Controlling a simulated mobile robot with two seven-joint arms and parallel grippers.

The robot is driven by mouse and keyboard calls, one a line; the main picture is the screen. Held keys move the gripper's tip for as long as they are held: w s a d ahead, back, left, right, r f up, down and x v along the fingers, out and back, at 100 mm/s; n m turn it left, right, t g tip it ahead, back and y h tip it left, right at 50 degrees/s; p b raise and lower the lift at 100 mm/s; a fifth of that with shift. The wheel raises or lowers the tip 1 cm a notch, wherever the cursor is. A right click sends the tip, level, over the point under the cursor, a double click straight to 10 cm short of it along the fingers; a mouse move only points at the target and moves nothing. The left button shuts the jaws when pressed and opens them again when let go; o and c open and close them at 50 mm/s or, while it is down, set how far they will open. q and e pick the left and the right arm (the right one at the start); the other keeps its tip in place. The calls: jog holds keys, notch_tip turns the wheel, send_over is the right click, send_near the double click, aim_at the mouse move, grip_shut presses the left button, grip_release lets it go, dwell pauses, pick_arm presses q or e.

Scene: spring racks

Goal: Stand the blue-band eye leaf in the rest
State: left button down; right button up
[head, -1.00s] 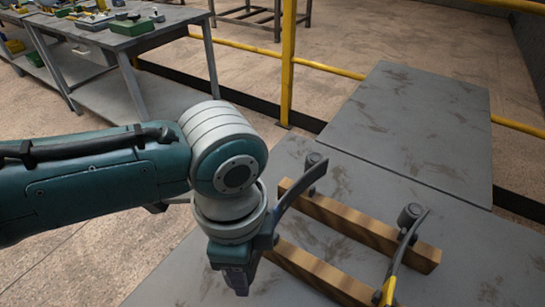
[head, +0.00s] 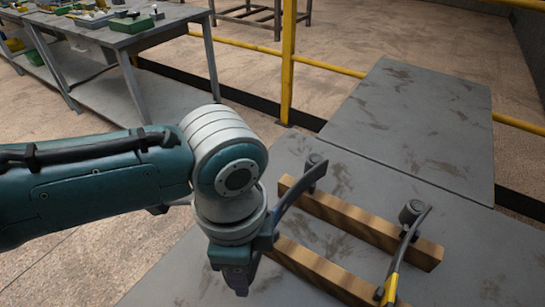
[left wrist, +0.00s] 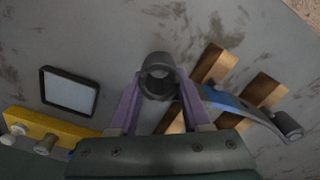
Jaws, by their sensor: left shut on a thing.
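The blue-band eye leaf (head: 290,201) is a curved dark strip. In the left wrist view its grey eye ring (left wrist: 158,76) sits between the two purple fingers of my left gripper (left wrist: 155,100), which is shut on it. Its blue band (left wrist: 222,98) shows beyond the fingers. The leaf slants up and right from my gripper (head: 240,280) in the head view, its far end by a dark cylinder (head: 314,163). The rest is a pair of parallel wooden beams (head: 350,220) on a grey table. I cannot tell whether the leaf touches them. My right gripper is out of view.
A yellow-band leaf (head: 394,277) crosses the beams at the right, beside another dark cylinder (head: 410,212). A pale framed square (left wrist: 70,92) and a yellow block with grey pegs (left wrist: 55,130) show in the left wrist view. The grey tabletop (head: 415,125) behind is clear.

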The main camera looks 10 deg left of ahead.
pick_arm(q)
jog(key=shift+w+d+f, duration=0.1)
jog(key=shift+f, duration=0.1)
dwell(0.5)
jog(key=c, duration=0.6)
grip_release()
jog(key=o, duration=0.6)
jog(key=shift+f, duration=0.1)
notch_tip(320, 180, up, 8)
jog(key=p, duration=0.8)
